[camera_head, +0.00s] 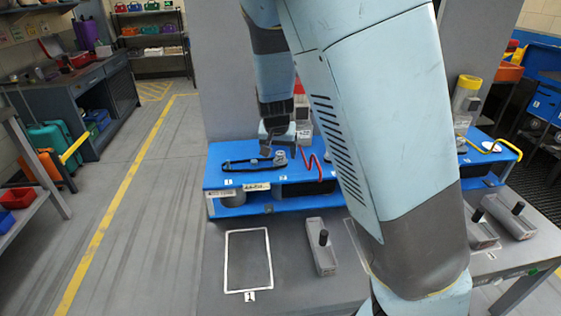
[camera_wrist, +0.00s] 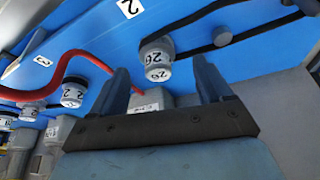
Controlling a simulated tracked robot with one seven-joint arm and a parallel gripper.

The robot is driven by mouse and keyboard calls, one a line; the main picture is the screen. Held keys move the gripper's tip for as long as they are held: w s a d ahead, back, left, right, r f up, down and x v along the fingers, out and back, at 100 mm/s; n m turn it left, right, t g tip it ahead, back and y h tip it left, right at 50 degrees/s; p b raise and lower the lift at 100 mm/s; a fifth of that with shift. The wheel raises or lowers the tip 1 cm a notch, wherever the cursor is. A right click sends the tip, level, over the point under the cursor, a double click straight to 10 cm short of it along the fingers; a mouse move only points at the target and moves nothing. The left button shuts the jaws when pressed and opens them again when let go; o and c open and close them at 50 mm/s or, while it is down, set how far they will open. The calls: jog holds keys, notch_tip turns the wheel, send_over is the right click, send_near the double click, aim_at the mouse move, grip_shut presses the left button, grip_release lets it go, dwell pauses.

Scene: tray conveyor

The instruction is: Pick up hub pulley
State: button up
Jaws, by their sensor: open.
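A grey, stepped round part with a white "20" label (camera_wrist: 157,66) looks like the hub pulley. In the wrist view it lies between and just beyond my fingertips, with a black belt beside it. My gripper (camera_wrist: 160,72) is open, one finger on each side, and I see no contact. In the head view my gripper (camera_head: 272,150) hangs low over the blue tray top (camera_head: 222,180). A small grey round part (camera_head: 280,158) shows beside it at the belt's right end.
A red curved hose (camera_wrist: 90,58) and a grey capped part marked "2" (camera_wrist: 74,92) are left of my gripper. A grey block (camera_wrist: 152,100) lies between the fingers, lower down. A white-outlined empty spot (camera_head: 248,260) and a black-knobbed grey fixture (camera_head: 322,250) are in front.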

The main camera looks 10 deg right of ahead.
aim_at(280, 153)
jog(key=shift+x, duration=1.7)
jog(key=shift+d, duration=0.1)
jog(key=c, duration=1.2)
